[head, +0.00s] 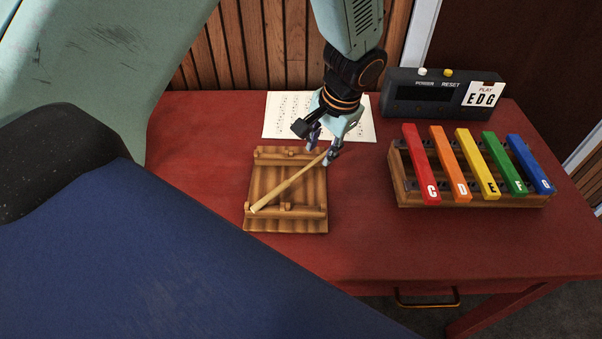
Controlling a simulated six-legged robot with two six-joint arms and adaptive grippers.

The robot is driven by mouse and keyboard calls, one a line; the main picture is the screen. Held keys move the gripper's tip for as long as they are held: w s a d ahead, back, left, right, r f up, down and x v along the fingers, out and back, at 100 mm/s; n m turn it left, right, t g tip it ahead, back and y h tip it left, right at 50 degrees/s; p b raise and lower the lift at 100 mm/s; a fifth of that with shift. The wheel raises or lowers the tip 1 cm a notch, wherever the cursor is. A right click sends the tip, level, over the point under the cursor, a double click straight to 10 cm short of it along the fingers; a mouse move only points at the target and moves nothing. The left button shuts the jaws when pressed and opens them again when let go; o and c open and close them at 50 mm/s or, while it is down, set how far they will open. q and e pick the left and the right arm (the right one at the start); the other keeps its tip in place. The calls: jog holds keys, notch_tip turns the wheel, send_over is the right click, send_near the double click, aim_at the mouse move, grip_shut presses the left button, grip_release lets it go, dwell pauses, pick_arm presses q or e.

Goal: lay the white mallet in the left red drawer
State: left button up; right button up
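A mallet's pale wooden stick (287,184) lies slantwise across a ribbed wooden rest (287,224) on the red table. Its upper right end reaches my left gripper (320,155), and I cannot make out a white head there. The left gripper points down at that end with its two fingers apart, one on each side of it. I cannot tell whether either finger touches it. A drawer handle (428,303) shows below the table's front edge; which drawer it belongs to is unclear. The left part of the table front is hidden by a large blue shape. My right gripper is not in view.
A xylophone with coloured bars (463,158) stands on the right of the red table (365,245). A dark box with buttons (425,92) stands behind it. A sheet of paper (282,125) lies behind the rest. The front middle of the tabletop is clear.

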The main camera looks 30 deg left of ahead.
aim_at(315, 160)
pick_arm(q)
jog(key=x, duration=0.3)
jog(key=shift+s+a+f+b, duration=0.15)
jog(key=shift+b, duration=0.25)
jog(key=shift+a+f, duration=0.1)
jog(key=shift+f, duration=0.15)
jog(key=shift+c, duration=0.3)
jog(key=shift+r, duration=0.15)
jog(key=c, duration=0.3)
grip_shut()
